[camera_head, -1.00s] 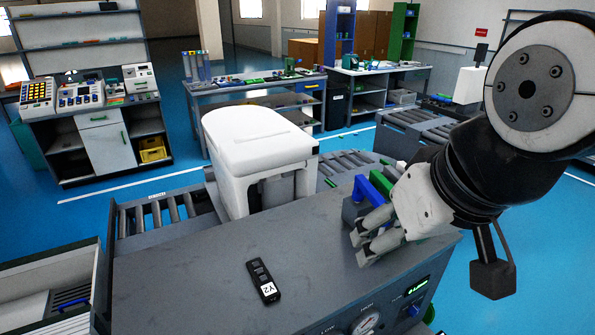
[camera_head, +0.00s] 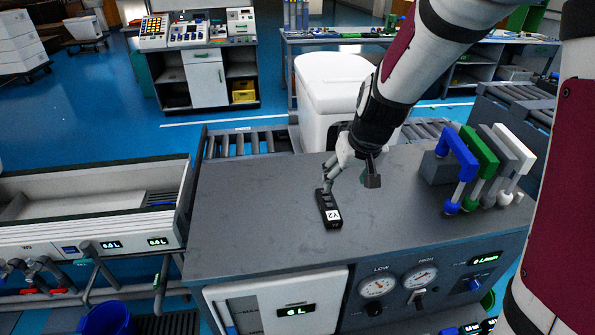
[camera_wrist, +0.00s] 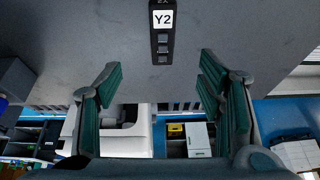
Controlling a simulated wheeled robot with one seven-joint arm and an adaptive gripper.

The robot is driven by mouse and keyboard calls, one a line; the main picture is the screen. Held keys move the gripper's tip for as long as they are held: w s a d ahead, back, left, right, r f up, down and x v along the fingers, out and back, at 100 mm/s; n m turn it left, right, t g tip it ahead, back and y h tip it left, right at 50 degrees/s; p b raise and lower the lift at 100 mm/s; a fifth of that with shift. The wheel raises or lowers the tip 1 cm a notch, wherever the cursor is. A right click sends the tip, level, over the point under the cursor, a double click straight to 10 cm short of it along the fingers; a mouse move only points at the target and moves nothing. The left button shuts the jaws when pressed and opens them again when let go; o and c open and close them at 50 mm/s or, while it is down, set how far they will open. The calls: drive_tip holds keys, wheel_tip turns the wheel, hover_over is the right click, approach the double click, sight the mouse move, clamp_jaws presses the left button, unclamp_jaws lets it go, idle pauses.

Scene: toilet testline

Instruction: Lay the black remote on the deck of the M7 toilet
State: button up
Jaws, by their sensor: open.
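The black remote (camera_head: 329,207) lies on the grey bench top (camera_head: 260,215), with a white label reading Y2 at its near end. In the wrist view the remote (camera_wrist: 162,35) shows at the top, ahead of the fingertips and roughly central between them. My gripper (camera_head: 327,180) is just above the remote's far end in the head view; in the wrist view its two green-padded fingers (camera_wrist: 160,75) are spread with nothing between them. A white toilet (camera_head: 330,90) stands behind the bench, partly hidden by my arm. No M7 mark is readable on it.
A rack of blue, green, grey and white handles (camera_head: 480,165) stands on the bench's right side. Gauges (camera_head: 400,282) and a 6L display are on the front panel. A trough (camera_head: 90,205) is at left. The bench top left of the remote is clear.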

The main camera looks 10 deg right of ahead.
drive_tip(key=f, duration=0.2)
drive_tip(key=b, duration=0.3)
hover_over(330, 205)
drive_tip(key=s, duration=0.2)
drive_tip(key=f, duration=0.8)
drive_tip(key=shift+s+d, duration=0.2)
drive_tip(key=b+x, duration=0.1)
drive_tip(key=x, duration=0.3)
drive_tip(key=shift+w+a+f, duration=0.15)
drive_tip(key=shift+w+f, duration=0.15)
drive_tip(key=c, duration=1.4)
drive_tip(key=shift+r, duration=0.2)
drive_tip(key=shift+c, duration=0.2)
